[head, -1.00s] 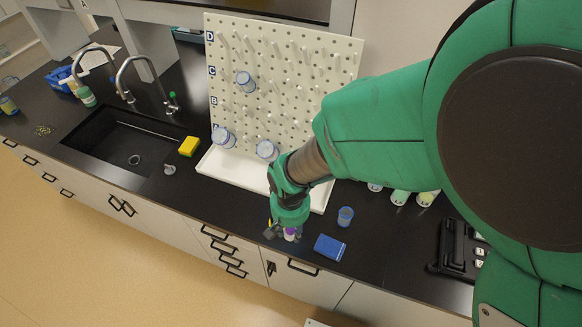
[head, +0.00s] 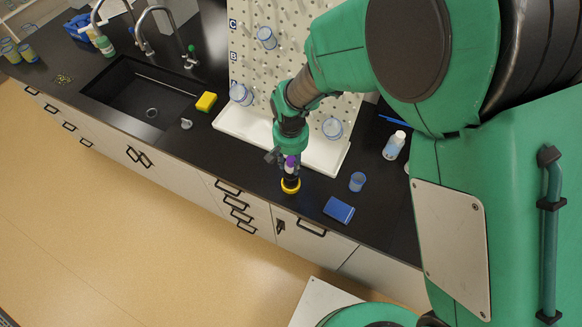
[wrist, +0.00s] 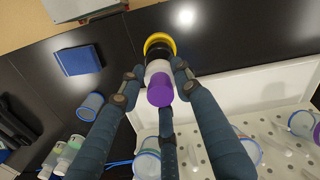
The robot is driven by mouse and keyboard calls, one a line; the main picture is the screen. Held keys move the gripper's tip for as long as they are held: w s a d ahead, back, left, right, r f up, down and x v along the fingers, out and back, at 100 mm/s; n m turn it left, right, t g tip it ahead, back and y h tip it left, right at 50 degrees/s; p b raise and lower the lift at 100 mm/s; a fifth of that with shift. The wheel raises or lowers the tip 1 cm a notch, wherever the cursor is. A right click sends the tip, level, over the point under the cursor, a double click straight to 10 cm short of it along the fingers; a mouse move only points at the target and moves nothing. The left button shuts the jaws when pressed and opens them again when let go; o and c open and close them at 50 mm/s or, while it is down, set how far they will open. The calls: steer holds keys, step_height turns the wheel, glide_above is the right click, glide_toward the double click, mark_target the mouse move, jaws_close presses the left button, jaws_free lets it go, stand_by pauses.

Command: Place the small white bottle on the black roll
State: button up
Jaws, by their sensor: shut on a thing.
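The small white bottle (wrist: 158,69) has a purple cap (wrist: 160,92) and is held between the fingers of my gripper (wrist: 155,86). In the head view the bottle (head: 290,169) hangs below my wrist, cap uppermost. The black roll (wrist: 158,50), with a yellow rim (wrist: 160,37), lies on the black counter directly beneath the bottle. In the head view its yellow ring (head: 291,187) shows near the counter's front edge. The bottle hides part of the roll. I cannot tell whether the bottle's base touches it.
A blue box (head: 339,209) and a blue-rimmed cup (head: 357,181) stand to the right. A pegboard with a white tray (head: 235,123) is behind. A yellow sponge (head: 206,101) lies by the sink (head: 135,95) at the left. A clear bottle (head: 394,146) stands further right.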

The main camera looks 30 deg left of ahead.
mark_target(291, 168)
steer(key=shift+f, duration=1.75)
steer(key=shift+f, duration=0.15)
steer(key=o, duration=1.2)
steer(key=shift+c, duration=0.2)
steer(key=shift+r, duration=0.2)
step_height(291, 168, up, 12)
steer(key=shift+f, duration=0.1)
